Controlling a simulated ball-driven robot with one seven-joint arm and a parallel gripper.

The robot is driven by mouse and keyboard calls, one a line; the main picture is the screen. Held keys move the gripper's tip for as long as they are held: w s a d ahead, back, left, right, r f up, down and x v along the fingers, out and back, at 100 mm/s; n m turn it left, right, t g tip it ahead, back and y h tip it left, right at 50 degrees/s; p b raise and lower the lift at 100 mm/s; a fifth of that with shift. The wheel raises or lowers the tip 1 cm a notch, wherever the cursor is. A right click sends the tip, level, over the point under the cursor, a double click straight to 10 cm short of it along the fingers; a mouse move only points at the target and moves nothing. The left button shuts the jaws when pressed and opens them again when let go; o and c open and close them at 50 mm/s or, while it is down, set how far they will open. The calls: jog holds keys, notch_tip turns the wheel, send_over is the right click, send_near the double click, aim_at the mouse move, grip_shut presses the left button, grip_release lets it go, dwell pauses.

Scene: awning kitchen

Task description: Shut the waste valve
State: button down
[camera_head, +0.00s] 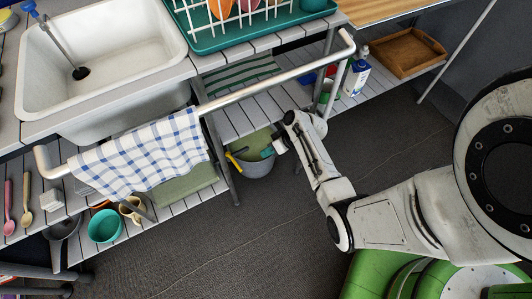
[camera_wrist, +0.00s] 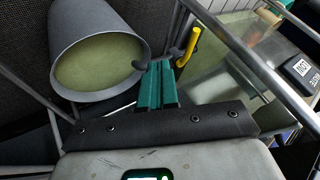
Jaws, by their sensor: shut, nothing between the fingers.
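The waste valve's yellow lever (camera_wrist: 188,47) shows in the wrist view on a short grey pipe (camera_wrist: 172,54) beside a clear tank (camera_wrist: 212,105). The pipe's end points toward a grey bucket (camera_wrist: 62,48) holding murky greenish liquid. I cannot tell for sure how the lever lies to the pipe. My gripper (camera_wrist: 157,84) has teal fingers, shut and empty, just below the pipe and lever in that view. In the head view, my gripper (camera_head: 268,152) is above the bucket (camera_head: 257,170), right of the yellow lever (camera_head: 235,162). Contact with the valve is not clear.
A metal rail (camera_head: 280,75) with a checked towel (camera_head: 140,155) runs along the counter front above the valve. A grey table leg (camera_head: 222,160) stands just left of the bucket. The dark floor (camera_head: 270,235) in front is clear.

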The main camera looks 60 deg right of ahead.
aim_at(234, 162)
jog(key=w+a+f+b, duration=0.3)
jog(key=w+a+f, duration=0.1)
jog(key=w+a, duration=0.1)
jog(key=shift+w+a+f+b, duration=0.15)
jog(key=shift+w+f+b, duration=0.2)
jog(key=shift+w, duration=0.1)
jog(key=shift+w+a+r+m+h+p, duration=0.1)
jog(key=shift+w+a+m+h+p, duration=0.15)
jog(key=shift+a+m+p, duration=0.3)
jog(key=shift+w+a+r+m+h+p, duration=0.15)
jog(key=shift+a+m+h+p, duration=0.2)
jog(key=shift+a+p, duration=0.2)
